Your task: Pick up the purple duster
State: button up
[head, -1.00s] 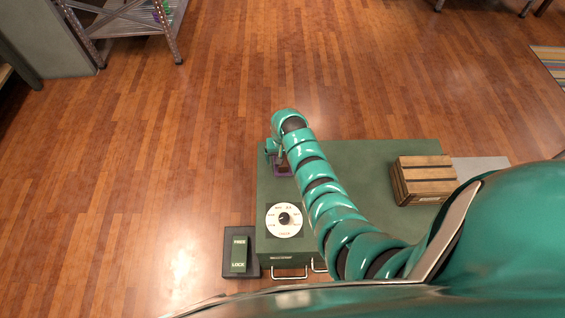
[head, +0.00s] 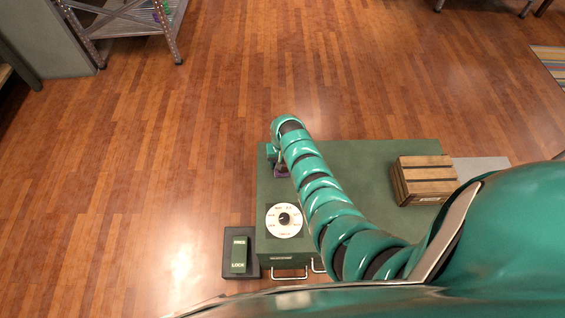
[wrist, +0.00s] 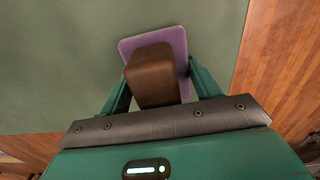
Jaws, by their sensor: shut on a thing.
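The purple duster shows in the wrist view as a flat purple pad (wrist: 175,41) with a brown block handle (wrist: 153,72) on it. My gripper (wrist: 160,82) has a finger on each side of the brown handle and is shut on it. In the head view my arm reaches over the green cabinet top, and a bit of the purple duster (head: 281,171) shows beneath my gripper (head: 277,160) near the cabinet's far left corner. I cannot tell whether the pad touches the surface.
The green cabinet (head: 350,160) carries a white dial (head: 284,220) at its near left and a wooden crate (head: 425,180) at its right. A switch box marked LOCK (head: 239,252) is at the lower left. The wood floor beyond is clear up to a metal shelf (head: 125,20).

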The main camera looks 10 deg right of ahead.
jog(key=shift+r, duration=0.1)
jog(key=shift+r, duration=1.3)
jog(key=shift+s+d+r+p, duration=0.55)
jog(key=shift+s+d+r, duration=0.75)
jog(key=shift+d+r, duration=0.55)
jog(key=shift+s+d+r+p, duration=0.6)
jog(key=shift+s+d+r, duration=0.85)
jog(key=shift+d, duration=0.6)
jog(key=shift+s+d+r+p, duration=0.55)
jog(key=shift+s+d+r, duration=0.55)
jog(key=shift+d+r, duration=0.8)
jog(key=shift+f, duration=0.1)
